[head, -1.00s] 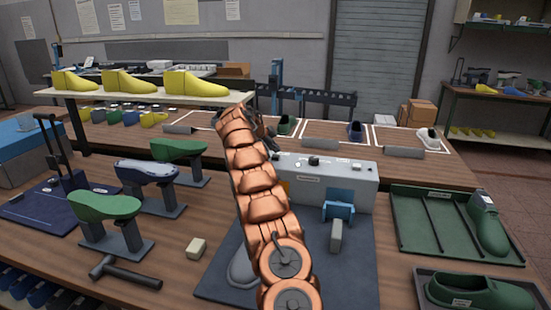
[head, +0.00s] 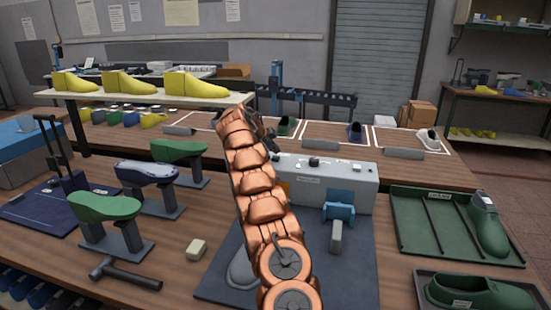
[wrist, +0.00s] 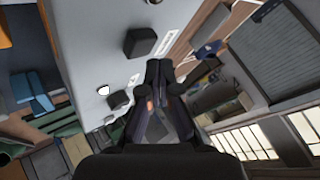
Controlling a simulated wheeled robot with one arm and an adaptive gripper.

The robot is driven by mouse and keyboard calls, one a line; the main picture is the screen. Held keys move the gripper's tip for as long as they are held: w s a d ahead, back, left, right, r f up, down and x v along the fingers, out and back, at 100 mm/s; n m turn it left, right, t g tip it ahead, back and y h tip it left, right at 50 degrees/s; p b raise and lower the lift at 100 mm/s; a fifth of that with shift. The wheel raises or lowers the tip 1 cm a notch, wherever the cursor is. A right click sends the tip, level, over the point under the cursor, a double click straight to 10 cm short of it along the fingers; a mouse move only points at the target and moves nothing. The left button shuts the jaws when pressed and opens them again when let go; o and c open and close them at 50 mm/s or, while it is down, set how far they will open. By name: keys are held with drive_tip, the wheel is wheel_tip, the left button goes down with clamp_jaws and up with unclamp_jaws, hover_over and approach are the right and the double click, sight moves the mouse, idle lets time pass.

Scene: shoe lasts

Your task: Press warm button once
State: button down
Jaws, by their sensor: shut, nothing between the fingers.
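The grey control box (head: 335,182) stands on a dark mat in the middle of the bench, with a few small controls on its top. In the wrist view its pale panel (wrist: 80,50) carries a black control (wrist: 140,42) and a second black control (wrist: 118,102), with small labels beside them. I cannot read which one is the warm button. My gripper (wrist: 158,68) is shut and empty, its tips over the panel close to the two black controls. I cannot tell whether it touches. In the head view my gripper (head: 268,140) is partly hidden behind my arm, at the box's left end.
A blue clamp (head: 340,212) sits at the box's front. A green tray (head: 420,230) with a green shoe stands to the right. Shoe lasts on stands, including a green last (head: 105,207), and a hammer (head: 125,275) are at the left.

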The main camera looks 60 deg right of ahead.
sight(275, 157)
drive_tip(key=shift+f+b, duration=0.95)
drive_tip(key=shift+b, duration=0.6)
idle(1.0)
idle(0.4)
drive_tip(key=shift+r+p, duration=0.5)
drive_tip(key=shift+r, duration=0.5)
drive_tip(key=shift+r+p, duration=2.15)
drive_tip(key=shift+r, duration=0.35)
